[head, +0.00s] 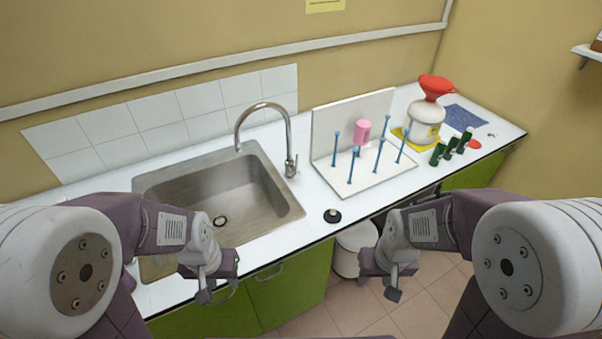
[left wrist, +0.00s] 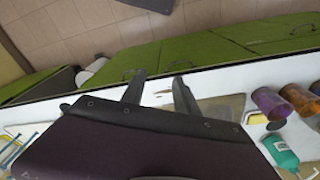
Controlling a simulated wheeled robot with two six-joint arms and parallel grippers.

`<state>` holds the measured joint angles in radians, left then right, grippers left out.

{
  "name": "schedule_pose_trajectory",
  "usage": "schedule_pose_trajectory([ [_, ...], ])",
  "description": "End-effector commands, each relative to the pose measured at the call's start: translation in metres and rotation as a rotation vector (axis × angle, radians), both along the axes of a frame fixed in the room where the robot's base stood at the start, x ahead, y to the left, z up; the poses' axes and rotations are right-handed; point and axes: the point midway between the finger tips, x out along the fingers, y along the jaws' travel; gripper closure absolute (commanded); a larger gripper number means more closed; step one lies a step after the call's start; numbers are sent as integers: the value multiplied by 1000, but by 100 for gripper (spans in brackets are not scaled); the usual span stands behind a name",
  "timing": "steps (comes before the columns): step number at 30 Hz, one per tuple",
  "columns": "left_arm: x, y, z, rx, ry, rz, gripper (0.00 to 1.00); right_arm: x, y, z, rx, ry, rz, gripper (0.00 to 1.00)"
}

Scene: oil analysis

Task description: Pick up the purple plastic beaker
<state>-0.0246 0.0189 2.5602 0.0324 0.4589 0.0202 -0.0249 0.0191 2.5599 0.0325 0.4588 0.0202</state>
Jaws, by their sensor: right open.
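The purple beaker (left wrist: 268,102) shows in the left wrist view, on the white counter at the right, beside an amber beaker (left wrist: 299,98). The purple beaker is well to the right of these fingers there. My right gripper (head: 379,280) is open and empty, in front of the counter's front edge.
A sink (head: 222,196) with a tall tap is set in the counter. A drying rack (head: 373,178) with blue pegs holds a pink cup (head: 362,130). A white bottle with a red funnel (head: 436,87) stands beyond. A green bottle (left wrist: 282,152) is near the beakers.

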Motion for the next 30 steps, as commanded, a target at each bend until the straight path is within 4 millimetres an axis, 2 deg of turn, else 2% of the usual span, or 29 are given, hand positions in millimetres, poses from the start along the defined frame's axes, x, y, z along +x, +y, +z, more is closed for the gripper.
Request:
schedule_pose_trajectory([
  [13,0,0,0,0,0,0,64,0,0,0,0,0,0,57],
  [14,0,0,0,0,0,0,58,0,0,0,0,0,0,57],
  [15,0,0,0,0,0,0,47,0,0,0,0,0,0,57],
  [17,0,0,0,0,0,0,32,0,0,0,0,0,0,57],
  [25,1,0,0,1,-6,-4,32,0,0,0,0,0,0,57],
  [28,12,0,2,1,-49,-8,32,0,0,0,0,0,0,57],
  [30,27,0,5,1,-107,-11,32,0,0,0,0,0,0,57],
])
